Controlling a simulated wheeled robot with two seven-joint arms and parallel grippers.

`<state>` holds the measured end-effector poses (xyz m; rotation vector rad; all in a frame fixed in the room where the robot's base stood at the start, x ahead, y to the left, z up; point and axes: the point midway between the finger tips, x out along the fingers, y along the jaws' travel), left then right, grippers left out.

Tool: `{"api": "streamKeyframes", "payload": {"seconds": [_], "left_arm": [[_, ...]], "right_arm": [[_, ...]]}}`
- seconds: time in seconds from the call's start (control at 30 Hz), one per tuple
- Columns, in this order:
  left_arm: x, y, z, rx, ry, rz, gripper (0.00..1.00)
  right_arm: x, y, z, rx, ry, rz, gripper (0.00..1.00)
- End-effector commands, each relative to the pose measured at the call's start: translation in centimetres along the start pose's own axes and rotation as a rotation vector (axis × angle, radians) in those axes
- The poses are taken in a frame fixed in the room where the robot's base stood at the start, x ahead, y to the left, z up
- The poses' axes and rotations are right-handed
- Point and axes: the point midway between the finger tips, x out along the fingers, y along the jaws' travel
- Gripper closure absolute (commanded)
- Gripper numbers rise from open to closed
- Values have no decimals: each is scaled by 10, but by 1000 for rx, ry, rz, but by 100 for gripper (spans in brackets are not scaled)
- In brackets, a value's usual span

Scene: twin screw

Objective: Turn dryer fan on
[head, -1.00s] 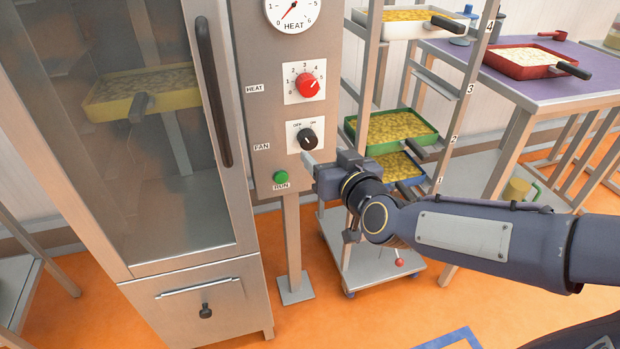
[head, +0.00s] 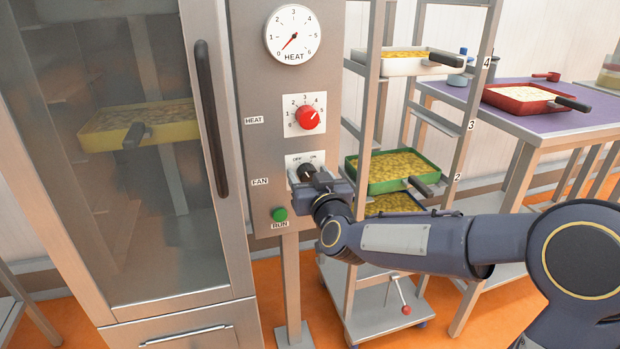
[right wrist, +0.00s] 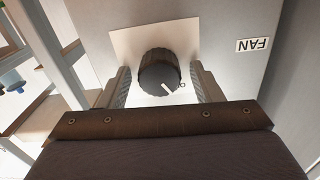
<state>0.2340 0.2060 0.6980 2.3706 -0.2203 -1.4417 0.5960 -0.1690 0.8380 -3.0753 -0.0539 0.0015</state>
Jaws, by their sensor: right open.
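The black fan knob (head: 306,171) sits on its white plate on the grey control panel (head: 262,120), with OFF and ON lettering above it. In the right wrist view, which shows the panel upside down, the knob (right wrist: 158,70) stands between my fingers. Its white mark points to the lower right there, which is the OFF side. My right gripper (head: 310,181) is open at the knob, and it fills the lower part of the right wrist view (right wrist: 162,84). One finger is on each side of the knob, with small gaps visible. My left gripper is not in view.
The red heat knob (head: 309,118) and the heat dial (head: 293,35) are above. The green run button (head: 279,214) is below. The glass-doored dryer (head: 140,230) stands left. A rack (head: 470,90) with trays stands close on the right, behind my arm, before a purple-topped table (head: 545,125).

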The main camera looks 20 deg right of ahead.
Motion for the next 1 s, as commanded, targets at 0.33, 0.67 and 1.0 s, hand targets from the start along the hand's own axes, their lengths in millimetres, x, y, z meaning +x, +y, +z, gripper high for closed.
{"api": "streamKeyframes", "payload": {"seconds": [0.33, 0.67, 1.0], "left_arm": [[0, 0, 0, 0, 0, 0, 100], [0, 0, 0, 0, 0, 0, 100], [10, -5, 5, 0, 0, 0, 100]], "right_arm": [[0, 0, 0, 0, 0, 0, 60], [0, 0, 0, 4, 0, 0, 85], [0, 1, 2, 125, 2, 0, 85]]}}
